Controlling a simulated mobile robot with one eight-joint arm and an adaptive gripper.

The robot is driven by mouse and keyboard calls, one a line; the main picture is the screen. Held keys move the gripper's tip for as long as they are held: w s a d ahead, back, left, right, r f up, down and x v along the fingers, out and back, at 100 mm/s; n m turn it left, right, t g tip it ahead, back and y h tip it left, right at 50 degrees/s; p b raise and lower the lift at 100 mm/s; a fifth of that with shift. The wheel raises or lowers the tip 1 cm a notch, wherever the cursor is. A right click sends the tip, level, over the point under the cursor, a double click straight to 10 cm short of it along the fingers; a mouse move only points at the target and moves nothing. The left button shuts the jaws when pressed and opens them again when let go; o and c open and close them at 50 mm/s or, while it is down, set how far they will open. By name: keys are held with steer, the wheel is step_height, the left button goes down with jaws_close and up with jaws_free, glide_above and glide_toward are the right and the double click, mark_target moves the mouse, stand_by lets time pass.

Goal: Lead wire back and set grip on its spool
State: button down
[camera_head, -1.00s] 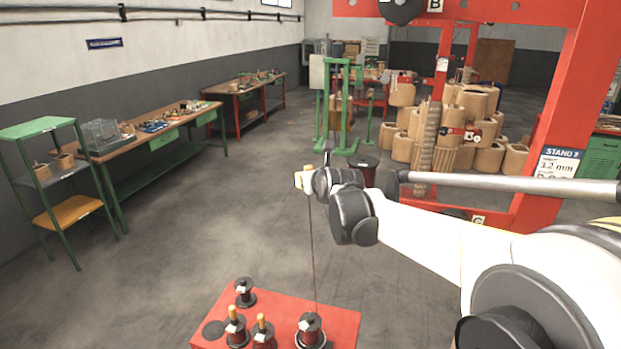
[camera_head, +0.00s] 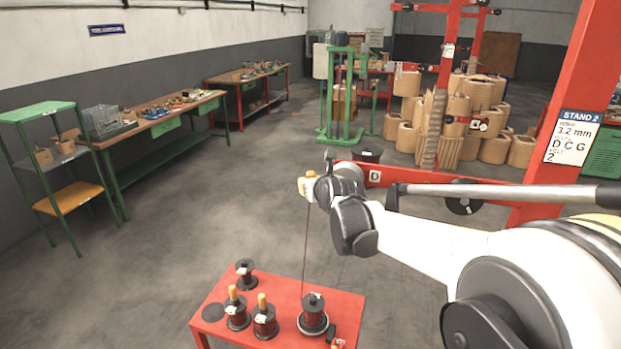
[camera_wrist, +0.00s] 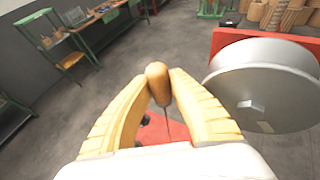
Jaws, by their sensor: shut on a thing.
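My gripper (camera_wrist: 159,88) is shut on a wooden grip (camera_wrist: 157,78), a small rounded handle between its two yellow fingers in the wrist view. In the head view my gripper (camera_head: 305,187) is held high above the red table (camera_head: 345,302). A thin dark wire (camera_head: 306,250) hangs from the grip down to a spool (camera_head: 313,312) at the right of the table. That spool has no wooden grip standing on it. Two other spools (camera_head: 237,314) (camera_head: 265,322) carry upright wooden grips. A further spool (camera_head: 245,276) stands at the back of the table without one.
A red stand with a sign (camera_head: 572,137) rises at the right, with a bar labelled D (camera_head: 374,176). A large grey disc (camera_wrist: 262,88) is close on the right in the wrist view. Workbenches (camera_head: 165,112) and a green shelf (camera_head: 50,160) line the left. The floor between is open.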

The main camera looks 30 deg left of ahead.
steer(key=f+b, duration=0.7)
steer(key=f, duration=0.6)
steer(key=f+b, duration=0.8)
steer(key=f, duration=0.5)
steer(key=f+b, duration=0.7)
steer(key=f, duration=0.6)
steer(key=shift+w+d+f+b, duration=0.15)
steer(key=shift+d+f+b, duration=0.1)
steer(key=shift+d+b, duration=0.15)
steer(key=shift+f, duration=0.35)
steer(key=shift+w+a+f, duration=0.15)
steer(key=shift+w+f, duration=0.3)
steer(key=shift+w, duration=0.05)
steer(key=shift+f, duration=0.1)
